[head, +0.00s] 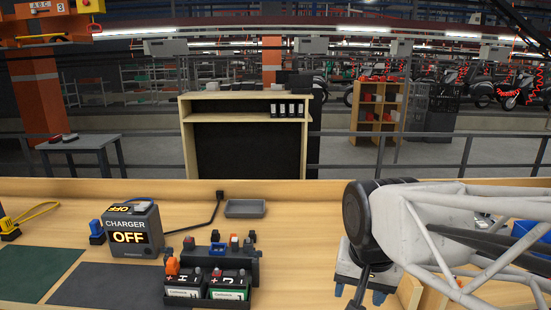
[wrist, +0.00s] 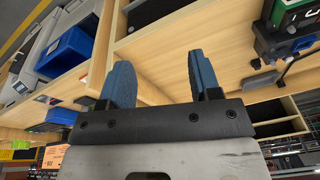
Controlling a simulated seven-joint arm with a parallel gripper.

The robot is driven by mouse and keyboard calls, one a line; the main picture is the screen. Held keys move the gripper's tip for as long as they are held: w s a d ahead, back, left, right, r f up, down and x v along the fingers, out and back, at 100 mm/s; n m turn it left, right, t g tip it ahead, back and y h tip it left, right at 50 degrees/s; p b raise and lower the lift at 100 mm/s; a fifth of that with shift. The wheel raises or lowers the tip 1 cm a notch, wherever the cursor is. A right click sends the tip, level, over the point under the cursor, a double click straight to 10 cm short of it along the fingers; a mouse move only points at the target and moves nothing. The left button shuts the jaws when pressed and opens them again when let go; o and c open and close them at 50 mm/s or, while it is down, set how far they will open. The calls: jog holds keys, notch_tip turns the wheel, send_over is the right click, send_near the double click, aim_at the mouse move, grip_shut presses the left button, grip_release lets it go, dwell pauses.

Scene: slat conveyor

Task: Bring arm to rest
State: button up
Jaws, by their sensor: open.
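My gripper (wrist: 160,85) shows in the wrist view with its two blue fingers wide apart and nothing between them. It is over the wooden workbench (wrist: 165,40). In the head view my arm reaches in from the right, and its dark joint and grey links hide part of the bench. Blue finger parts of my gripper (head: 361,294) show low beneath the arm, right of the battery holder. Whether they touch anything cannot be told.
A charger reading OFF (head: 130,235) stands at the left of the bench. A black holder with two batteries (head: 210,285) is at front centre. A small grey tray (head: 245,208) lies behind. Blue bins (wrist: 65,55) show at left in the wrist view. Dark mats (head: 105,275) lie front left.

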jog(key=s+d+f+n, duration=0.2)
jog(key=s+d+n, duration=0.1)
jog(key=s, duration=0.3)
jog(key=shift+d+f, duration=0.15)
jog(key=shift+d, duration=0.4)
